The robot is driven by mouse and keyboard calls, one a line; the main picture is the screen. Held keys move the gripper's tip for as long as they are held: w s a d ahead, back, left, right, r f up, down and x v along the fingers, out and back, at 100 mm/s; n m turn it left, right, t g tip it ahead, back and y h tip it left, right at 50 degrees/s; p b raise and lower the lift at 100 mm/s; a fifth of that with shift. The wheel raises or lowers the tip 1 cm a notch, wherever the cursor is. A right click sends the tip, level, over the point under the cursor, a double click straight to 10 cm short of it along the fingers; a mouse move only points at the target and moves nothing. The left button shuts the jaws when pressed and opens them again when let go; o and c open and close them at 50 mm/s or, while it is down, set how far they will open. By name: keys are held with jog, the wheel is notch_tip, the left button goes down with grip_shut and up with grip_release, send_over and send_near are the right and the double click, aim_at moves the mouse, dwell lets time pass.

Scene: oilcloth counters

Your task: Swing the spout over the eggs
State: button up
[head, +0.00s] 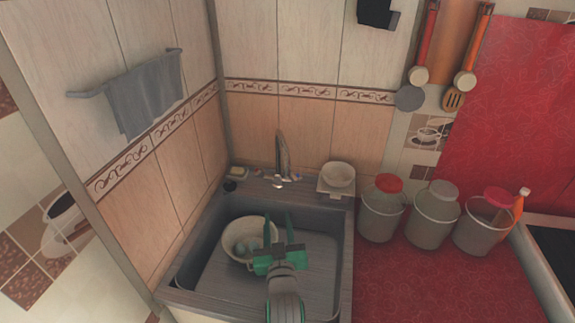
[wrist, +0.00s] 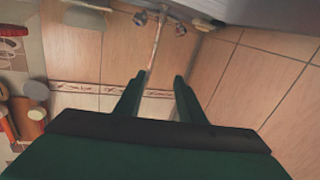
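The metal spout (head: 281,152) rises at the back edge of the sink, above its taps. In the wrist view the spout (wrist: 155,48) appears upside down, a thin pole between two round knobs, beyond my fingertips and apart from them. Pale eggs (head: 243,247) lie in a cream bowl (head: 229,253) inside the sink, left of my gripper. My gripper (head: 278,224), with green fingers, is over the sink in front of the spout. Its fingers are spread with nothing between them; the wrist view shows the same gap (wrist: 158,77). My gripper hides part of the bowl's right side.
The dark sink (head: 318,265) stands in the corner between tiled walls. A white dish (head: 339,174) on a stand sits at its back right, and a sponge (head: 240,172) at its back left. Several lidded jars (head: 383,215) stand on the red counter (head: 420,285). A towel (head: 148,95) hangs left.

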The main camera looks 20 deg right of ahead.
aim_at(288, 164)
jog(key=w+d+r, duration=0.1)
jog(key=r, duration=0.1)
jog(key=w+d+r+m+h, duration=0.1)
jog(key=w+d+r, duration=0.1)
jog(key=r, duration=0.1)
jog(key=w+d+r+m, duration=0.1)
jog(key=w+d+r, duration=0.1)
jog(key=shift+w+r+g+h, duration=0.2)
jog(key=shift+g+h, duration=0.2)
jog(key=x, duration=1)
jog(key=shift+w+d, duration=0.1)
jog(key=shift+w, duration=0.2)
grip_shut()
